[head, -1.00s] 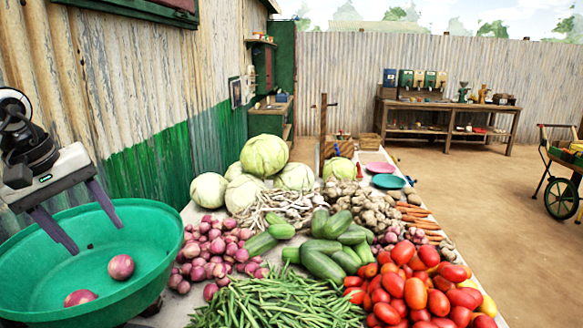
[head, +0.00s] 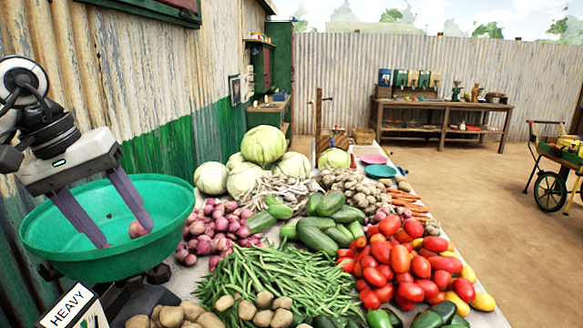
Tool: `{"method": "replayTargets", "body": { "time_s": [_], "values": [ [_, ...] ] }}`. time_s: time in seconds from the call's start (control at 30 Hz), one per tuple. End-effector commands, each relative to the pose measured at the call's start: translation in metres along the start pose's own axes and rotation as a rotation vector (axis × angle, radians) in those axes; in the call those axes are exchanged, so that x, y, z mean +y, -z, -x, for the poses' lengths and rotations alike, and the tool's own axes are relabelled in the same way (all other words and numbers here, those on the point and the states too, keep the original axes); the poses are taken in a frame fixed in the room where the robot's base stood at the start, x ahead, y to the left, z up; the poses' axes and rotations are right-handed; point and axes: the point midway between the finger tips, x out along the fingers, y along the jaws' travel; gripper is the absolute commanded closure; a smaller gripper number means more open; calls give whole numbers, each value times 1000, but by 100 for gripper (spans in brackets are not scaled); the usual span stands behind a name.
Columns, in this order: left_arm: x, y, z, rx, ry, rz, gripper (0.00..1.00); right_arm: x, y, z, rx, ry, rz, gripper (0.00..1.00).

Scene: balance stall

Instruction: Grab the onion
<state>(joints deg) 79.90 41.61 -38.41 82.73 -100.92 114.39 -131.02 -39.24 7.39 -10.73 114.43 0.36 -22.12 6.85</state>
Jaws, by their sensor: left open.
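A red onion (head: 136,230) lies in the green bowl (head: 178,203) at the left, partly hidden by a finger of my left gripper. My left gripper (head: 126,236) is open, with its two fingers reaching down into the bowl. The onion shows beside the tip of the right-hand finger; I cannot tell whether they touch. The bowl's near wall hides part of its floor. A pile of red onions (head: 208,232) lies on the table, right of the bowl. My right gripper is not in view.
Green beans (head: 268,275), cucumbers (head: 318,238), tomatoes (head: 400,262), cabbages (head: 264,145) and potatoes (head: 265,308) crowd the table. A sign reading HEAVY (head: 68,308) stands in front of the bowl. A corrugated wall (head: 160,150) rises behind the bowl.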

Motion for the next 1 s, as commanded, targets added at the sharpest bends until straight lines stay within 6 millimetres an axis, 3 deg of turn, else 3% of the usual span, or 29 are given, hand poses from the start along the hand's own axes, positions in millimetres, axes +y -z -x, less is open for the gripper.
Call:
{"method": "replayTargets", "body": {
  "time_s": [0.2,0.5,1.0],
  "values": [
    [8,-36,-29,-44,-20,-140,42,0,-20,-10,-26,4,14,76],
    [12,-70,-51,-81,-40,-263,42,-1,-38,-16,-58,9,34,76],
    [14,-77,-54,-90,-45,-287,42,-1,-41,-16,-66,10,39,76]
  ]
}}
